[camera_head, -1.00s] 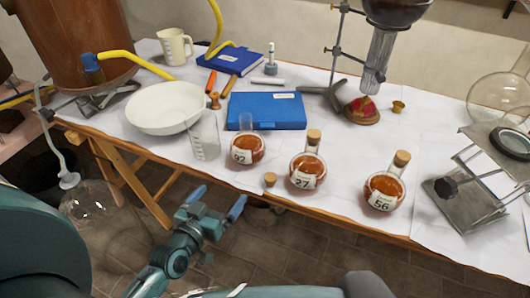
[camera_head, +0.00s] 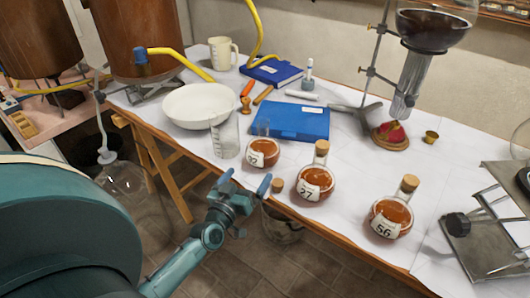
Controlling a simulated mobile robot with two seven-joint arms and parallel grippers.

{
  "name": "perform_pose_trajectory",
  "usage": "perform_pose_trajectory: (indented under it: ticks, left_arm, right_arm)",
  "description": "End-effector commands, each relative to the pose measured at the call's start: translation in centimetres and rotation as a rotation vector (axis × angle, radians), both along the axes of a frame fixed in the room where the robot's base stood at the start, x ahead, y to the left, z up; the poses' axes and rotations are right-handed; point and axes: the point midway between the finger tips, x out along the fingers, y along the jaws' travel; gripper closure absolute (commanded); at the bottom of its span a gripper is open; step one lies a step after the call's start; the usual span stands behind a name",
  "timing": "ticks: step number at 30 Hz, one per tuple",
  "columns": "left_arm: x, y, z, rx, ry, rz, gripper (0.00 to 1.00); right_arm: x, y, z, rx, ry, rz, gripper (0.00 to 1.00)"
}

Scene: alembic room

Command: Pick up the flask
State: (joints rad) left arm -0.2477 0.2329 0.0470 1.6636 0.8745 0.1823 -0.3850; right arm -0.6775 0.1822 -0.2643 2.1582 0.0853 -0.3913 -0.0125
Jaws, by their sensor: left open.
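Three round glass flasks of orange-brown liquid stand upright along the table's front. The flask labelled 92 (camera_head: 263,153) has no cork in its neck. The flask labelled 27 (camera_head: 314,182) and the flask labelled 56 (camera_head: 391,214) are corked. A loose cork (camera_head: 277,186) lies near the table edge. My left gripper (camera_head: 246,184) is open and empty at the front edge, just in front of flask 92 and left of flask 27, apparently touching neither. Its two blue fingertips point toward the table. My right gripper is not in view.
A glass beaker (camera_head: 225,138) stands left of flask 92, close to a white bowl (camera_head: 200,104). A metal jack stand (camera_head: 490,225) is at the right. A burner stand holds glassware at the back.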

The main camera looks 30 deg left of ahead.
Motion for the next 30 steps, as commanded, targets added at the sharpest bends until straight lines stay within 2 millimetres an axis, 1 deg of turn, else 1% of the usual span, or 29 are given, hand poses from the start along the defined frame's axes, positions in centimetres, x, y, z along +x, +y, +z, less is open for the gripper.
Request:
perform_pose_trajectory:
  ticks: [1,4,6,11,14,18,21,24,30]
  left_arm:
    - [1.2,0.1,0.0,0.000,-0.003,0.000,0.00]
    - [2.8,0.4,0.0,-0.001,-0.002,0.000,0.00]
    - [3.6,0.5,0.0,0.001,0.000,-0.001,0.00]
    - [4.6,0.6,0.0,0.001,0.001,-0.001,0.00]
    - [5.7,0.8,0.0,0.001,0.000,-0.001,0.00]
    - [7.9,1.3,-0.1,0.001,-0.001,-0.001,0.00]
    - [9.0,1.4,-0.1,0.000,0.000,-0.002,0.00]
    - [9.5,1.4,-0.1,0.002,0.002,-0.001,0.00]
    - [9.5,1.4,0.0,0.001,0.001,-0.001,0.00]
  right_arm:
    - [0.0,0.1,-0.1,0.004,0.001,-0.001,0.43]
    - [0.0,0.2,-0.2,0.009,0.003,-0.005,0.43]
    - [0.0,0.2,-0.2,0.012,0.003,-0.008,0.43]
    - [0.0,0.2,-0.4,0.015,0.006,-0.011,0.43]
    - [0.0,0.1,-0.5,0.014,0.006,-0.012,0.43]
    - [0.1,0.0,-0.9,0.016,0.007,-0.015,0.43]
    - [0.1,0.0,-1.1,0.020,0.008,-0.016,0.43]
    - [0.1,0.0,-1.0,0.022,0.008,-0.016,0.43]
    - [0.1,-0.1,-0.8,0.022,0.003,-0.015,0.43]
